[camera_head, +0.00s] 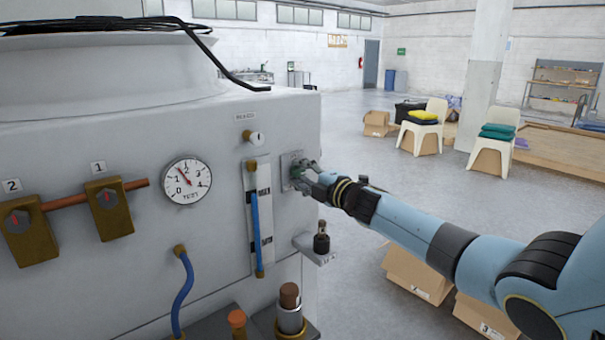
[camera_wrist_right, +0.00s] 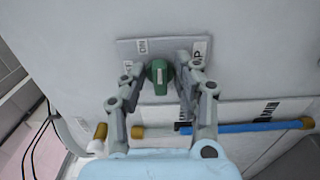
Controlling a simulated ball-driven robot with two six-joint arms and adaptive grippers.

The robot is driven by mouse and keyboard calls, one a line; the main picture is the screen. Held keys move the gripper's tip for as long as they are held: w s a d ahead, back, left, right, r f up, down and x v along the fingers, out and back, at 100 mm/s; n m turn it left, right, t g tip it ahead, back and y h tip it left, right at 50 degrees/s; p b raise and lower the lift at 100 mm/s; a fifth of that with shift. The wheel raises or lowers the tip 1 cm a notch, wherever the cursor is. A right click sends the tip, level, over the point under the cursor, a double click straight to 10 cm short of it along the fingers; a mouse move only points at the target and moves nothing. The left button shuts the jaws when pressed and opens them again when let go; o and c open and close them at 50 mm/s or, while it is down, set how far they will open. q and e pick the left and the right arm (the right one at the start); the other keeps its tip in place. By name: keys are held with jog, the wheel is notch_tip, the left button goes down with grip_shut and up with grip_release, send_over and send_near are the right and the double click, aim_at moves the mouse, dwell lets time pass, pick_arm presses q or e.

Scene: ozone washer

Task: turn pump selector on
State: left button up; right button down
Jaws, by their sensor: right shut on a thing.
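The pump selector (camera_wrist_right: 160,75) is a green knob with a pale pointer mark on a grey plate (camera_wrist_right: 170,46). In the head view my right gripper (camera_head: 302,174) reaches the plate (camera_head: 290,160) from the right and covers much of the knob. My left gripper is not in view.
Left of the plate are a blue tube gauge (camera_head: 255,225), a round dial (camera_head: 187,181) and two brass valves with red marks. A small dark bottle (camera_head: 321,238) stands on a ledge below my gripper. Cardboard boxes (camera_head: 415,275) lie on the floor at right.

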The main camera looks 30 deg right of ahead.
jog(key=c, duration=1.3)
grip_release()
jog(key=s, duration=0.8)
jog(key=s+d, duration=0.1)
jog(key=s, duration=0.3)
